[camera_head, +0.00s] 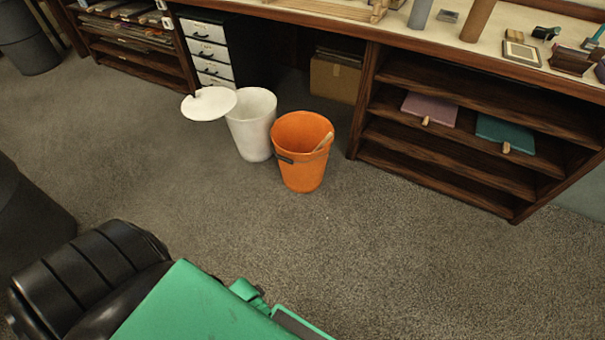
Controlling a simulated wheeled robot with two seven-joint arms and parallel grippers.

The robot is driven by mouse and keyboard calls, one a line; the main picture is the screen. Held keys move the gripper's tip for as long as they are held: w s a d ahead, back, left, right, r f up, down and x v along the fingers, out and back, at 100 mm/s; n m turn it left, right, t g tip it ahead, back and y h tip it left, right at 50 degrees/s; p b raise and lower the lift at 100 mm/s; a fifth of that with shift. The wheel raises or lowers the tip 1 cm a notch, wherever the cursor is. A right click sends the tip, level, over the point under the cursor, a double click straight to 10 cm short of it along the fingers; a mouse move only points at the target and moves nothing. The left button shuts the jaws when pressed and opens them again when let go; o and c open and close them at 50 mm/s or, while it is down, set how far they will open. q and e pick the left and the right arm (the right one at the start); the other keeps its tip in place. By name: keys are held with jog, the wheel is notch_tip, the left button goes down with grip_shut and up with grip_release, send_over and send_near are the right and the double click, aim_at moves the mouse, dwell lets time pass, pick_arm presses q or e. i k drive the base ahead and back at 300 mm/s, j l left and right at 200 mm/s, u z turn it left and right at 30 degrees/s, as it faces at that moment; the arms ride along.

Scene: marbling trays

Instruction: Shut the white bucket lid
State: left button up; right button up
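The white bucket (253,135) stands upright on the grey carpet in front of the dark wooden bench. Its round white lid (209,104) is open and sticks out to the left of the rim, roughly level. The lid has a small notch at its far edge and seems joined to the bucket at its right side, though I cannot make out the hinge. Neither of my grippers shows in the head view.
An orange bucket (299,167) with a stick in it stands close to the white bucket, to its front right. White drawers (208,48) are behind, and open shelves (450,146) stand at the right.

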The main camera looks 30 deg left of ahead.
aim_at(209, 103)
jog(key=u, duration=1.7)
